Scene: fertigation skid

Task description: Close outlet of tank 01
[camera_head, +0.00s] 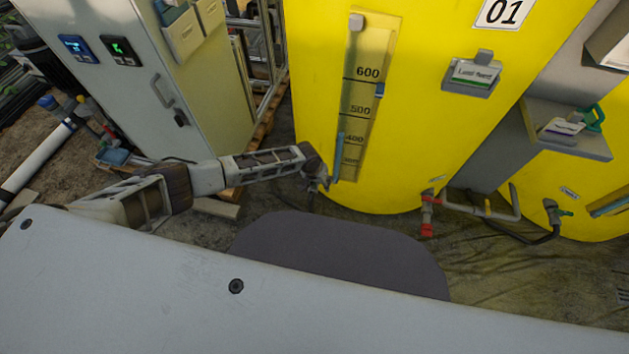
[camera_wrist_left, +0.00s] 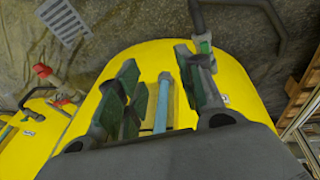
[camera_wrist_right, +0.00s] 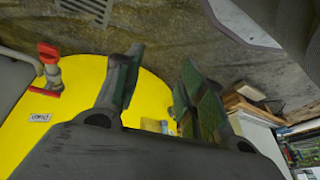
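Yellow tank 01 (camera_head: 430,120) stands in front of me with a level gauge (camera_head: 365,100) on its face. My left gripper (camera_head: 322,182) is at the tank's lower left edge, partly hidden by its own wrist. In the left wrist view its fingers (camera_wrist_left: 163,95) are open, with the blue gauge tube (camera_wrist_left: 162,102) seen between them. A grey outlet valve with a green part (camera_wrist_left: 203,45) and dark hose shows beyond the right finger, which partly covers it; I cannot tell its handle position. My right gripper (camera_wrist_right: 158,95) is open and empty, facing the tank, and is outside the head view.
A red-handled valve (camera_head: 427,205) with a pipe sits at the tank's lower right; it also shows in the right wrist view (camera_wrist_right: 49,68). A second yellow tank (camera_head: 590,180) with a teal-handled valve (camera_head: 557,211) stands right. A control cabinet (camera_head: 165,85) stands left.

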